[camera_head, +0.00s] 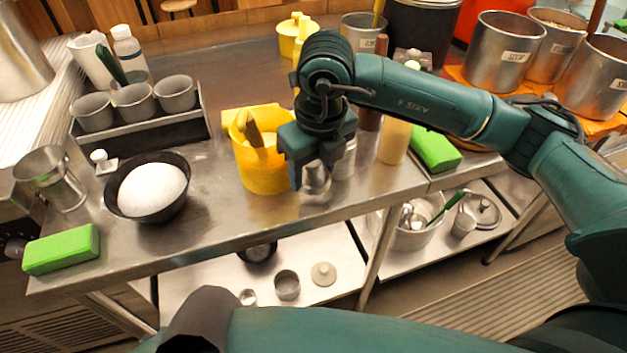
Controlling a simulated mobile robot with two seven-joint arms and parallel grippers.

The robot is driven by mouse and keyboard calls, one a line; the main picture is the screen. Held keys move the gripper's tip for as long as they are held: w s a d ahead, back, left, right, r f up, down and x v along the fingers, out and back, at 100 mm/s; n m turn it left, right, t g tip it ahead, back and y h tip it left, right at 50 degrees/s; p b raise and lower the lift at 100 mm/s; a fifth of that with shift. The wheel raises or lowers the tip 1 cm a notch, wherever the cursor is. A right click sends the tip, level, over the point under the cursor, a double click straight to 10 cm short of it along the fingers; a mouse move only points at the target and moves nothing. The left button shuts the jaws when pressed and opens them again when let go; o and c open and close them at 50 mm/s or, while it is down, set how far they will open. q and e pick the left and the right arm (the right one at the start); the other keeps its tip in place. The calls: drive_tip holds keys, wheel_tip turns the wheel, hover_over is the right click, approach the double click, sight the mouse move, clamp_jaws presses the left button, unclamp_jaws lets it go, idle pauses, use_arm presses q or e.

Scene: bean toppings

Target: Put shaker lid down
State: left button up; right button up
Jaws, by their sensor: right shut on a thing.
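My right gripper (318,173) points down over the front middle of the steel counter (225,225). It is shut on a small shiny metal piece (316,181), which looks like the shaker lid and is partly hidden by the fingers. A metal cylinder (346,160), possibly the shaker body, stands just right of the gripper, partly covered by it. I cannot tell whether the held piece touches the counter. Part of my left arm shows along the bottom edge, but its gripper is not visible.
A yellow container (262,172) with a utensil stands close left of the gripper. A tan bottle (394,142) and a green sponge (435,150) are to the right. A black bowl (119,202) with a white mound is at left. Counter between bowl and yellow container is clear.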

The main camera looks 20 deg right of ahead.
sight(314, 176)
drive_tip(key=shift+f, duration=2)
drive_tip(key=shift+f, duration=0.15)
drive_tip(key=o, duration=0.4)
drive_tip(key=shift+o, duration=0.2)
drive_tip(key=r, duration=0.4)
drive_tip(key=s+r, duration=0.1)
drive_tip(key=r, duration=0.7)
drive_tip(key=shift+s+d+r, duration=0.15)
drive_tip(key=shift+s+d, duration=0.05)
drive_tip(key=shift+d, duration=0.05)
